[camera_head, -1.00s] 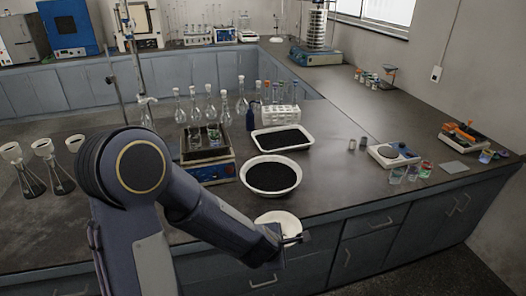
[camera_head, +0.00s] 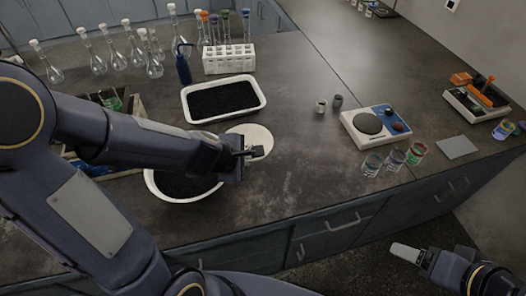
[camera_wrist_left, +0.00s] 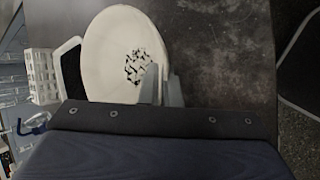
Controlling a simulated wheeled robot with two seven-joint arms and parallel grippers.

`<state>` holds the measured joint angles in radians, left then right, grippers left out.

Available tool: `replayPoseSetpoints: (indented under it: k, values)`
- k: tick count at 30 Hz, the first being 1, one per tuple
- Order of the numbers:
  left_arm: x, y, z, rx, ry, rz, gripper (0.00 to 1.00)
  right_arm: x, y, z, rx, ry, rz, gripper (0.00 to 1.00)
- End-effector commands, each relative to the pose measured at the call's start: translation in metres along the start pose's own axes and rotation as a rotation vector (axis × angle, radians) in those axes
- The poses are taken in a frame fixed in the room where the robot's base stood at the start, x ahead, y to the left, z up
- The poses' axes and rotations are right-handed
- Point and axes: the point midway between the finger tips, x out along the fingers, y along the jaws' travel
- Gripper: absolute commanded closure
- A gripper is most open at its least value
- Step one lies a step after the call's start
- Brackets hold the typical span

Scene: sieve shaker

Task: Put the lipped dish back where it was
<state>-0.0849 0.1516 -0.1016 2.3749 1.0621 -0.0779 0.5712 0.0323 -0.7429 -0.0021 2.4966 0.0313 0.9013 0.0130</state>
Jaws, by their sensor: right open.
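The lipped dish (camera_head: 257,133) is white and round. In the head view it is just right of the large white bowl (camera_head: 165,196) of black grains. My left gripper (camera_head: 252,152) is at its near side, shut on its rim. In the left wrist view the dish (camera_wrist_left: 108,45) fills the upper middle, with a patch of dark specks inside. The gripper's two fingers (camera_wrist_left: 163,88) show at its rim there. How high the dish is above the counter is hard to tell. My right gripper (camera_head: 405,252) is open and empty, low at the right, beyond the counter's front edge.
A white tray of black grains (camera_head: 258,88) lies behind the dish. A tube rack (camera_head: 229,60), a blue bottle (camera_head: 183,68) and several flasks stand further back. A small balance (camera_head: 368,124) and glass beakers (camera_head: 395,159) stand right.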

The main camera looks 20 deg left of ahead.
Motion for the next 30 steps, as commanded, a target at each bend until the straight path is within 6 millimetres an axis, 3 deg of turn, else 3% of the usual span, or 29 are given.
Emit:
replayPoseSetpoints:
  k: [3, 8, 12, 16, 25, 30]
  values:
    - [0.032, 0.014, -0.002, 0.000, 0.002, -0.003, 1.00, 0.009, 0.004, 0.005, 0.000, 0.000, 0.000, 0.24]
    - [0.068, 0.037, -0.004, -0.001, 0.004, -0.002, 1.00, 0.013, 0.006, 0.007, 0.000, 0.000, 0.000, 0.24]
    - [0.106, 0.038, -0.011, -0.003, 0.004, -0.002, 1.00, 0.029, 0.013, 0.015, 0.000, 0.000, 0.000, 0.24]
    - [0.125, 0.042, -0.014, -0.004, 0.003, -0.001, 1.00, 0.034, 0.016, 0.017, 0.000, 0.000, 0.000, 0.24]
    - [0.148, 0.044, -0.018, -0.003, 0.003, -0.001, 1.00, 0.040, 0.018, 0.020, 0.000, 0.000, 0.000, 0.24]
    - [0.169, 0.028, -0.027, -0.003, 0.003, 0.000, 1.00, 0.058, 0.027, 0.029, 0.000, 0.000, 0.000, 0.24]
